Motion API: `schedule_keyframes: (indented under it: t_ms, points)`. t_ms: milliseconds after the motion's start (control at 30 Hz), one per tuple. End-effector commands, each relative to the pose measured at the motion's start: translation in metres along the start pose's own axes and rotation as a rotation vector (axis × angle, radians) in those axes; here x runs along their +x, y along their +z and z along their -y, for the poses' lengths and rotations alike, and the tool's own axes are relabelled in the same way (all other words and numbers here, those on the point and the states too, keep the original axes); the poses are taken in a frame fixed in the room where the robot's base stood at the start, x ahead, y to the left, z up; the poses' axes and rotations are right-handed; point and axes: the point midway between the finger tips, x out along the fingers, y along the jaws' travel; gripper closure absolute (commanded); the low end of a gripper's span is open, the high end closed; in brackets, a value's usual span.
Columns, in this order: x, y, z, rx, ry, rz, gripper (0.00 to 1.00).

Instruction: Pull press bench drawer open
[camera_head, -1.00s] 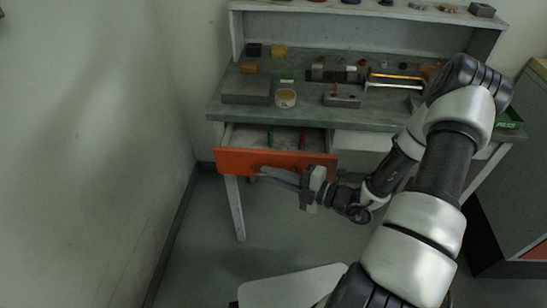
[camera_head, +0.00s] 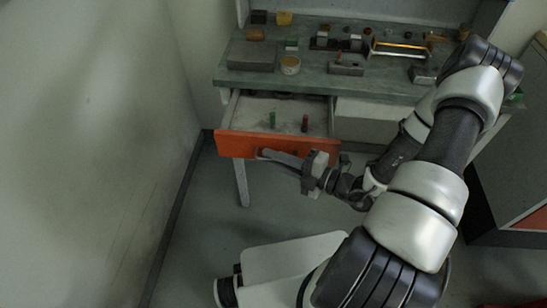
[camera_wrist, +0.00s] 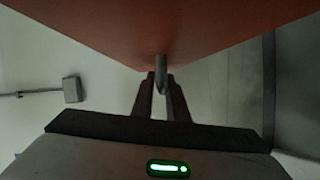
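The press bench (camera_head: 330,84) has a drawer with an orange front (camera_head: 236,145), and it stands pulled out with its pale interior (camera_head: 250,109) showing. The orange front also fills the top of the wrist view (camera_wrist: 150,25). My gripper (camera_head: 268,154) is at the front's lower middle. In the wrist view my gripper's fingers (camera_wrist: 161,84) close around a grey metal handle (camera_wrist: 160,62) on the drawer front. The handle is mostly hidden by the fingers in the head view.
A wall (camera_head: 90,150) runs along the left. Floor below the drawer is clear.

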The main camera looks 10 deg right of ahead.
Motion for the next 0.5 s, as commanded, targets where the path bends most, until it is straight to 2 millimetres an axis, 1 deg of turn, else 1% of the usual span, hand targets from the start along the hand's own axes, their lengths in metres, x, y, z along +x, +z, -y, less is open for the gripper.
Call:
schedule_keyframes:
  t_ms: [33, 67, 500]
  points:
    - [-0.0001, 0.0003, 0.0, 0.0, 0.0, 0.001, 0.77]
    - [-0.0001, 0.0002, 0.0, 0.0, 0.0, 0.0, 0.74]
    - [-0.0009, 0.0, 0.0, 0.0, 0.0, 0.0, 0.74]
